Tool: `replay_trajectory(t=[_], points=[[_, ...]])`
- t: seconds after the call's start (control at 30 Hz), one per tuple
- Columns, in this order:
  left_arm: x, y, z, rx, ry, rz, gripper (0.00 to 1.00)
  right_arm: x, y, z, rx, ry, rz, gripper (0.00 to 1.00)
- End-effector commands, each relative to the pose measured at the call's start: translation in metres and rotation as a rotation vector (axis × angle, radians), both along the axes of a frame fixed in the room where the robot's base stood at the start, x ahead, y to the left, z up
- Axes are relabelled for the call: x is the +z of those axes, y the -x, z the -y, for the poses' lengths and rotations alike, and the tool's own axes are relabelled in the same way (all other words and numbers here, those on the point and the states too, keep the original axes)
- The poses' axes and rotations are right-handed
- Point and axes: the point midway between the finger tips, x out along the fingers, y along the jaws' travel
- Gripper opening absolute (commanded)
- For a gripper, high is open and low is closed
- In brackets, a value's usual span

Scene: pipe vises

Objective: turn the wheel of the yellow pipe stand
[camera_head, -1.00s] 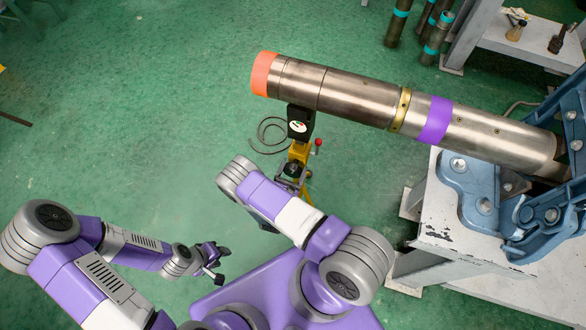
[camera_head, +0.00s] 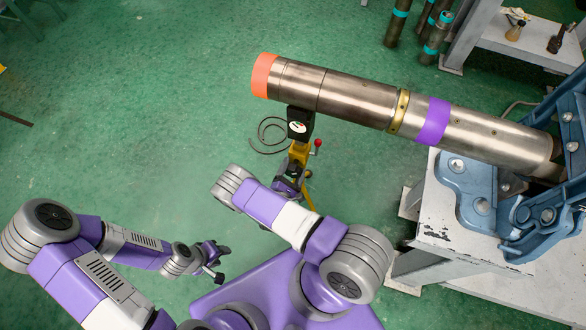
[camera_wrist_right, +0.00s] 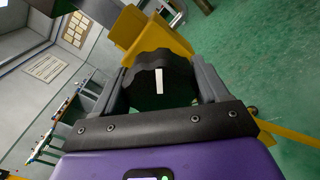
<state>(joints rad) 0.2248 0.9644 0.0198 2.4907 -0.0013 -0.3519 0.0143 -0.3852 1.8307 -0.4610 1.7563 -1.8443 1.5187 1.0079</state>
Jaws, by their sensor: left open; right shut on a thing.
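The yellow pipe stand (camera_head: 299,152) stands on the floor under the orange-capped end of the long metal pipe (camera_head: 345,92). Its black head (camera_head: 299,124) is just under the pipe. In the right wrist view the stand's black lobed wheel (camera_wrist_right: 161,66), with a white mark, sits between the fingers of my right gripper (camera_wrist_right: 165,88), which is shut on it. The yellow body (camera_wrist_right: 152,32) shows behind the wheel. In the head view my right arm partly hides the stand's lower part. My left gripper (camera_head: 218,262) is open and empty above the floor at lower left, away from the stand.
A blue vise (camera_head: 530,215) on a white bench (camera_head: 465,255) holds the right end of the pipe. A dark cable (camera_head: 268,135) lies on the floor beside the stand. Several short pipes stand near the shelf at the upper right.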

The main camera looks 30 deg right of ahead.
Motion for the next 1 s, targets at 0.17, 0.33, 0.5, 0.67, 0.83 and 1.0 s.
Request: replay_trajectory(t=[0.17,0.33,0.5,0.67,0.83,1.0], points=[[0.0004,0.0,0.0,0.0,0.0,0.0,0.43,0.0009,0.0002,0.0003,-0.001,-0.007,0.013,0.43],[0.0004,0.0,0.0,0.0,0.0,0.0,0.43,0.0008,0.0002,0.0003,-0.001,-0.007,0.013,0.43],[0.0004,0.0,0.0,0.0,0.0,0.0,0.43,0.0008,0.0002,0.0003,-0.002,-0.006,0.012,0.81],[0.0003,0.0,0.0,0.0,0.0,0.0,0.43,0.0005,0.0002,0.0003,-0.001,-0.007,0.01,0.97],[0.0004,0.0,0.0001,0.0,0.0,0.0,0.43,0.0002,0.0001,0.0002,-0.001,-0.007,0.01,0.97],[0.0036,0.0,0.0,0.0,0.0,0.0,0.43,0.0005,0.006,-0.0078,0.001,-0.009,0.008,0.97]])
